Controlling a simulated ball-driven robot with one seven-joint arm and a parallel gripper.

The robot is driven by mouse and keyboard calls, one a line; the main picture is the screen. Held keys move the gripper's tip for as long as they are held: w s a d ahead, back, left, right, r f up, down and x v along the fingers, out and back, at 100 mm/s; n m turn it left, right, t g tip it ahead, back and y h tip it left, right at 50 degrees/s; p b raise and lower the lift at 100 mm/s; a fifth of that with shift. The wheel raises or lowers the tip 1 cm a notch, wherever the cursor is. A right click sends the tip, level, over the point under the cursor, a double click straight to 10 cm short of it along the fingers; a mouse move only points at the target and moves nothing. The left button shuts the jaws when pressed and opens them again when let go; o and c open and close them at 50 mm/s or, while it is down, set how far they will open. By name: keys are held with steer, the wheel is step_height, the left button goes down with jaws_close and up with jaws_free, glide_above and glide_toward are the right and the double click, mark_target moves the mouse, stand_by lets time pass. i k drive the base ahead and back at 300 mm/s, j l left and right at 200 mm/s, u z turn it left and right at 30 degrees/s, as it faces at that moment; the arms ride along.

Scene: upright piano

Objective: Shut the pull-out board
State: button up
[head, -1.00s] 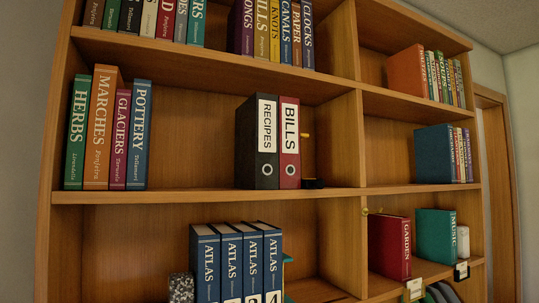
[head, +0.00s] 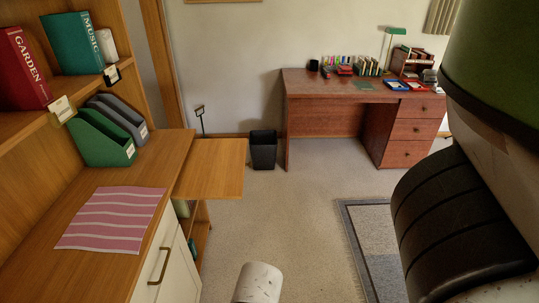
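The pull-out board (head: 212,168) is a flat, light-brown wooden panel in the head view. It sticks out to the right from the far part of the bookcase's wooden counter (head: 100,262), above open floor. Its top is bare. A low shelf section shows under it, partly hidden. My gripper is not in view. Large dark and pale parts of my arm fill the right side, well apart from the board.
A striped pink cloth (head: 112,219) and green (head: 100,140) and grey file holders are on the counter. A white door with a handle (head: 160,265) is below. A dark bin (head: 263,150) and a reddish desk (head: 330,120) stand beyond. The carpet between is clear.

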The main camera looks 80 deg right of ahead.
mark_target(214, 170)
steer(key=z, duration=1.5)
steer(key=i+l, duration=0.3)
steer(key=i, duration=0.15)
steer(key=i+l+u, duration=0.1)
steer(key=i+l, duration=0.25)
steer(key=i, duration=0.05)
